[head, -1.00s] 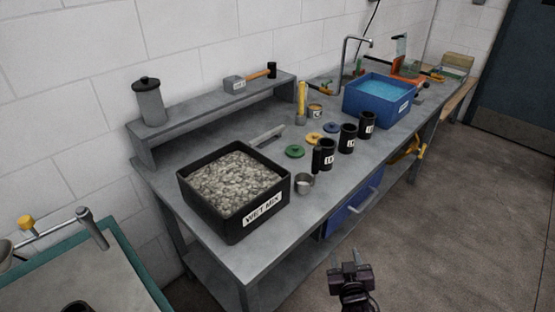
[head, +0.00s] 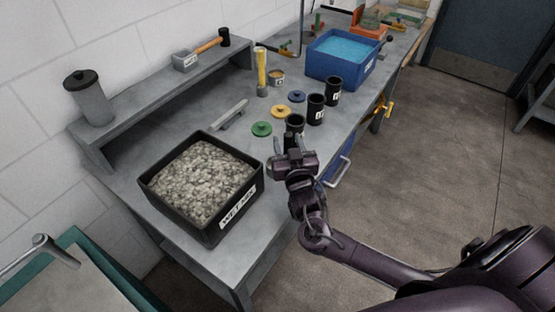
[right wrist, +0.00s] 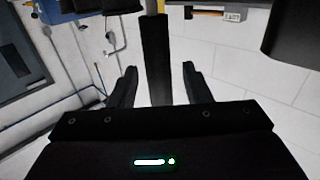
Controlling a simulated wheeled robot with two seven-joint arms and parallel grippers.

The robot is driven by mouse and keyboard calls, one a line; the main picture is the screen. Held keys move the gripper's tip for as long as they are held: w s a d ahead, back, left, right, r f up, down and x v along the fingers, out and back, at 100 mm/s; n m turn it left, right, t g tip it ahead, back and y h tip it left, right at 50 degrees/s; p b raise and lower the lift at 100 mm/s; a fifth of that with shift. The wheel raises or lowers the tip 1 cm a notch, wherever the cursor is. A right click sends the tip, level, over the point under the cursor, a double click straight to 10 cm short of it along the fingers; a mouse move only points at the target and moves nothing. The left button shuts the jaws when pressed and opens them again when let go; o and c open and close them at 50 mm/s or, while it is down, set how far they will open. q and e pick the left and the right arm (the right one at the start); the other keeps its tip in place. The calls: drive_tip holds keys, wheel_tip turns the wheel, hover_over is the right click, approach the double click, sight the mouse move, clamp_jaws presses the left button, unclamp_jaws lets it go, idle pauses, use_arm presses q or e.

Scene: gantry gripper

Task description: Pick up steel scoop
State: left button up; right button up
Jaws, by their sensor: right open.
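My right gripper (head: 296,147) is raised near the front edge of the bench, just right of the black box of wet mix. Its two fingers are apart in the right wrist view (right wrist: 157,86), with nothing held; a dark upright shape shows between them, and I cannot tell how far off it is. The small steel cup, which looks like the scoop, is not visible now. My gripper appears to cover its place beside the box in the head view. My left gripper is not in view.
The black wet-mix box (head: 224,222) stands close left of my gripper. Black cylinders (head: 316,109) and coloured lids (head: 262,129) stand behind it. A blue tub (head: 343,70) of water is farther back. A grey metal bar (head: 230,115) lies near the shelf (head: 160,88).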

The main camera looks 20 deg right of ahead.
drive_tip(key=shift+w+d, duration=0.1)
drive_tip(key=shift+w, duration=0.15)
drive_tip(key=c, duration=0.9)
drive_tip(key=shift+r, duration=0.15)
